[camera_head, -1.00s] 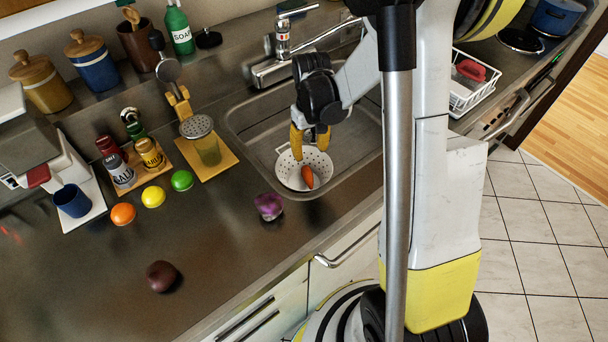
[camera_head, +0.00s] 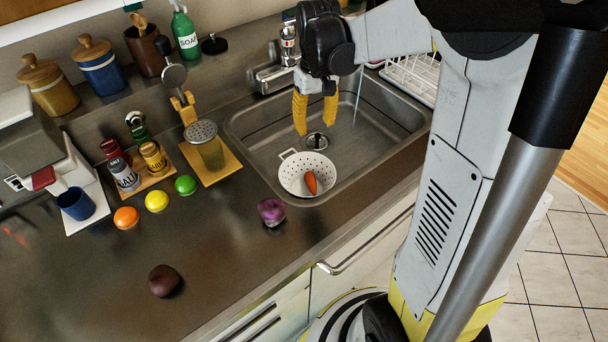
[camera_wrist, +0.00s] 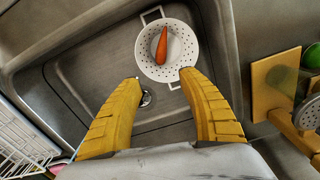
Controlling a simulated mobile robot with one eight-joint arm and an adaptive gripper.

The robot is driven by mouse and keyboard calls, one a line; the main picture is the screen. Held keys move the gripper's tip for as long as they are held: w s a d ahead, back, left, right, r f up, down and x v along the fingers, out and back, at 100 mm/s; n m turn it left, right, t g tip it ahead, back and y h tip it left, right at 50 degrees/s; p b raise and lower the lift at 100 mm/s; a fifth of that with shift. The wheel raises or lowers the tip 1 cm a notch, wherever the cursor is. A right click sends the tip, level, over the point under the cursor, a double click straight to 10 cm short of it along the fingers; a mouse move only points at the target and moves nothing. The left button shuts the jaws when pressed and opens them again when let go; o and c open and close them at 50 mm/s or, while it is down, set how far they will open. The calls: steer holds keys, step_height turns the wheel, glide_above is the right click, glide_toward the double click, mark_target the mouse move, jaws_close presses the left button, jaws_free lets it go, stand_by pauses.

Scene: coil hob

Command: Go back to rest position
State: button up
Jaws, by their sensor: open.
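My gripper (camera_head: 316,112) is open and empty, its two yellow fingers pointing down above the sink (camera_head: 375,135). In the wrist view the gripper (camera_wrist: 160,100) has its fingers spread apart with nothing between them. The white colander (camera_head: 291,178) sits at the near left corner of the sink, below my fingertips and apart from them. An orange carrot (camera_head: 311,183) lies in the colander; it also shows in the wrist view (camera_wrist: 161,46).
The faucet (camera_head: 288,45) stands behind the gripper. A dish rack (camera_head: 412,80) is right of the sink. A purple onion-like vegetable (camera_head: 271,211), a dark round one (camera_head: 164,280), and a green lime (camera_head: 186,185) lie on the counter. The front counter is mostly clear.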

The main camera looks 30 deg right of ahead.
steer(key=s+a+r+t, duration=0.3)
steer(key=s+a, duration=0.2)
steer(key=s, duration=0.2)
steer(key=s+a+r+t, duration=0.3)
steer(key=s+a+t, duration=0.1)
steer(key=s, duration=0.4)
steer(key=shift+a+r, duration=0.25)
steer(key=shift+a, duration=0.45)
